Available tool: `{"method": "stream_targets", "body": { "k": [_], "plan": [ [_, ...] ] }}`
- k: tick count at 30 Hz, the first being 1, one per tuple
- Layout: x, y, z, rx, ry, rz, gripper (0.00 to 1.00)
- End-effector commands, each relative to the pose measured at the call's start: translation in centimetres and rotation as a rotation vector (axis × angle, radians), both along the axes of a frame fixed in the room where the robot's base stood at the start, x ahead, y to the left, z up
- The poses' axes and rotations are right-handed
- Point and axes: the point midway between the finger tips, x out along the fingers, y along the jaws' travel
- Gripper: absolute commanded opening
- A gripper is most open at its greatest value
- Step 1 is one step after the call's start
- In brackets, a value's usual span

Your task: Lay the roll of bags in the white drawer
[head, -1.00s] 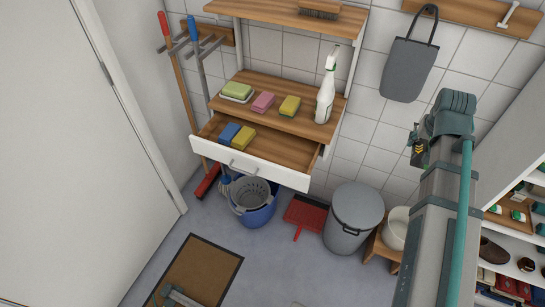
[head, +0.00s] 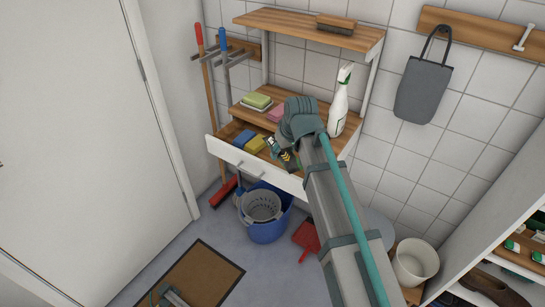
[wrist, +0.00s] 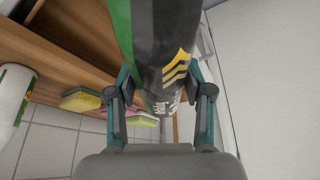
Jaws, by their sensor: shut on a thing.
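The roll of bags (wrist: 160,45) is dark grey with a green band and yellow chevrons. My gripper (wrist: 165,95) is shut on it, a finger on each side. In the head view a small part of the roll (head: 287,157) shows beside the end of my arm, over or in front of the open drawer's right part; its height above the drawer is unclear. The white drawer (head: 245,165) is pulled out below the wooden shelf. A blue sponge (head: 244,139) and a yellow sponge (head: 256,145) lie in its left part. My arm hides the drawer's right part.
A green-and-white sponge (head: 257,101), a pink sponge (head: 276,114) and a white spray bottle (head: 341,103) stand on the shelf above the drawer. A blue bucket (head: 268,228) is below. A brush (head: 336,24) lies on the top shelf.

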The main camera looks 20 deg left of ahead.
Motion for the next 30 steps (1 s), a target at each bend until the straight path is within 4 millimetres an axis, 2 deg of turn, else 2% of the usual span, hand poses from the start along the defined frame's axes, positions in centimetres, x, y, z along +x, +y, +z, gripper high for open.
{"method": "stream_targets", "body": {
  "k": [1, 3, 6, 9, 14, 22, 25, 30],
  "plan": [
    [-0.4, 1.5, -0.3, 0.002, 0.000, 0.035, 0.00],
    [-1.0, 2.7, -0.4, 0.004, -0.003, 0.070, 0.00],
    [-1.5, 3.8, -0.5, 0.004, -0.004, 0.105, 0.00],
    [-1.0, 4.1, -0.8, 0.005, -0.004, 0.117, 0.00],
    [1.8, 3.6, -1.9, 0.006, -0.002, 0.117, 0.00],
    [7.8, 2.2, -4.5, 0.004, -0.002, 0.117, 0.00],
    [8.9, 1.8, -6.6, 0.004, 0.000, 0.116, 0.00],
    [10.5, 1.5, -8.7, 0.005, -0.002, 0.118, 0.00]
  ]
}}
